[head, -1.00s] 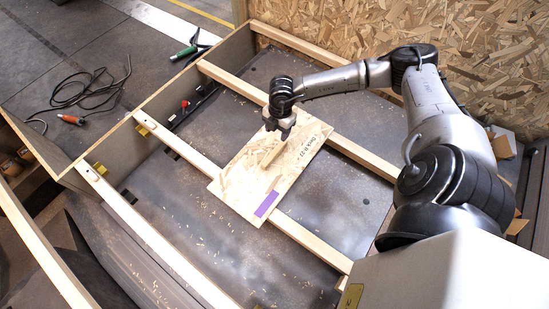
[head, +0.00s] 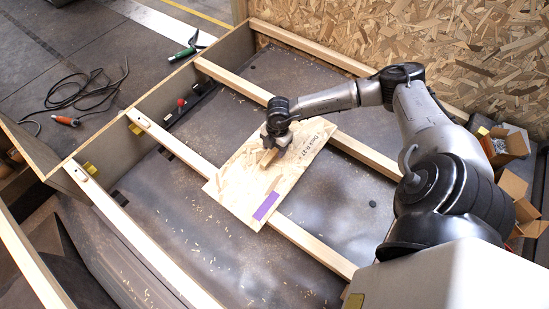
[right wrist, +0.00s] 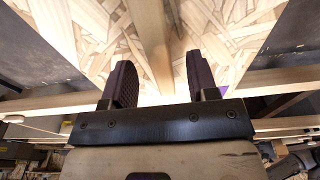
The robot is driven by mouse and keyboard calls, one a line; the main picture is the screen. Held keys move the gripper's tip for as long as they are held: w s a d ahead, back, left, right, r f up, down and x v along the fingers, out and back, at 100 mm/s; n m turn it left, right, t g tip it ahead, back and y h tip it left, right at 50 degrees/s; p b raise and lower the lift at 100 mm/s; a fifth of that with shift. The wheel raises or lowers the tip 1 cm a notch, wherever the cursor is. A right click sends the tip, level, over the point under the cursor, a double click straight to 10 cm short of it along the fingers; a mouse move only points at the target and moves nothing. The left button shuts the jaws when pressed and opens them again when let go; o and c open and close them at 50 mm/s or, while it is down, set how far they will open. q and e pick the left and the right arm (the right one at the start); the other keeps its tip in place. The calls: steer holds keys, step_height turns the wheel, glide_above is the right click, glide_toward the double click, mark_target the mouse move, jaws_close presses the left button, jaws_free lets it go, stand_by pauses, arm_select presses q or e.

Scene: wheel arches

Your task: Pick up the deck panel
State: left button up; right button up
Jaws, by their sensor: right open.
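The deck panel (head: 250,193) is a pale chipboard sheet with printed lettering and a purple label (head: 266,206). It lies across the wooden joists of the frame. A short wooden cleat (head: 269,158) stands on its upper face. My right gripper (head: 272,143) is open over the panel, at the cleat, and partly hides it. In the right wrist view, the two dark fingers (right wrist: 162,82) are apart, with the wooden cleat (right wrist: 150,35) running between them and the panel (right wrist: 215,28) beyond. Whether the fingers touch the cleat I cannot tell. My left gripper is not in view.
Joists (head: 165,140) cross the dark, chip-strewn floor of the frame. A chipboard wall (head: 360,45) stands at the back. A black cable (head: 80,95) and a green-handled tool (head: 187,50) lie outside the frame. Cardboard boxes (head: 509,145) stand at the right.

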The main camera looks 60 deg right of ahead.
step_height(320, 180, down, 2)
steer(key=shift+a+f+b, duration=0.15)
steer(key=shift+b, duration=0.25)
jaws_close()
stand_by(0.5)
